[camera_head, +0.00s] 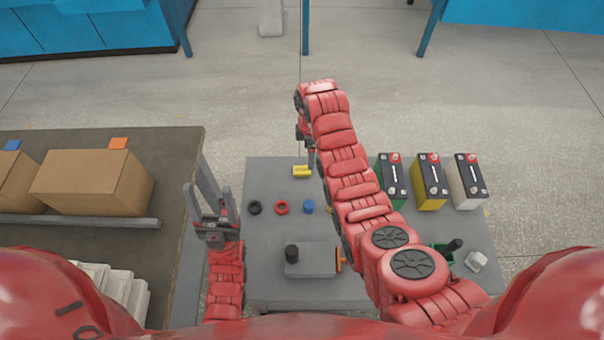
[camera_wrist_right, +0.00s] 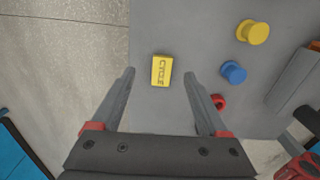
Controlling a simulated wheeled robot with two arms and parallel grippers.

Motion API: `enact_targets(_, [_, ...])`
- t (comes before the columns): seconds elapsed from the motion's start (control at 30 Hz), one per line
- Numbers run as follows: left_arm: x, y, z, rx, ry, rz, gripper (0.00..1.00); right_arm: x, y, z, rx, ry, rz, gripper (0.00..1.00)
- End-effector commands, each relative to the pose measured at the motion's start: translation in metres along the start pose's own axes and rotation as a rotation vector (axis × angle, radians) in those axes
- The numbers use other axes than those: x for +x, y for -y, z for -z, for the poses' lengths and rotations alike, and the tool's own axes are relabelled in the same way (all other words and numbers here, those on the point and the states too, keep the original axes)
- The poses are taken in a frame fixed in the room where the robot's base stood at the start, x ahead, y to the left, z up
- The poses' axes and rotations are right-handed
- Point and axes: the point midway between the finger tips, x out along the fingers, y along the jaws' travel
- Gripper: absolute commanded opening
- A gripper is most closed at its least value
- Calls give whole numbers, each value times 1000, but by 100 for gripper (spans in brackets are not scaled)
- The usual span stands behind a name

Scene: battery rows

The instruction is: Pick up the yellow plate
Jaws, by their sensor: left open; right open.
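The yellow plate (camera_head: 301,171) lies flat near the far edge of the grey table in the head view. In the right wrist view the yellow plate (camera_wrist_right: 161,70) shows dark lettering that reads "CYCLE". My right gripper (camera_wrist_right: 160,74) is open and empty, and the plate appears between its fingertips there; I cannot tell how high the fingers are above it. In the head view my right arm hides most of that gripper. My left gripper (camera_head: 208,188) is open and empty, pointing up beside the left edge of the grey table, away from the plate.
On the grey table (camera_head: 268,230) are a black ring (camera_head: 255,208), a red ring (camera_head: 282,207), a blue knob (camera_head: 308,207) and a grey box (camera_head: 310,262). Several batteries (camera_head: 429,180) stand at the right. A brown table with cartons (camera_head: 92,182) is at the left.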

Motion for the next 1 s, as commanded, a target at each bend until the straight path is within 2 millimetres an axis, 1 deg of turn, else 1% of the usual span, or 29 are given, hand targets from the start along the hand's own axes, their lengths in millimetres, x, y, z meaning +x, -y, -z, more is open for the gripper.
enact_targets(0.03, [4,0,1,0,1,0,66,5,1,0,0,1,5,78])
enact_targets(0.1, [4,0,1,0,1,0,66,13,1,0,0,0,2,78])
enact_targets(0.27, [6,0,1,0,1,0,66,21,2,2,-1,0,2,78])
enact_targets(0.47, [14,1,2,0,1,0,66,46,6,6,-1,1,4,78])
enact_targets(0.6, [13,1,2,0,1,0,66,62,5,5,0,1,3,78])
enact_targets(0.73, [13,1,2,0,1,0,66,68,5,6,0,0,0,78])
enact_targets(0.9, [13,1,2,0,1,0,66,68,5,6,0,0,-1,78])
enact_targets(0.93, [13,1,2,0,1,0,66,68,5,6,0,0,-1,76])
enact_targets(1.0, [13,1,2,0,1,0,66,68,4,6,0,0,-1,63])
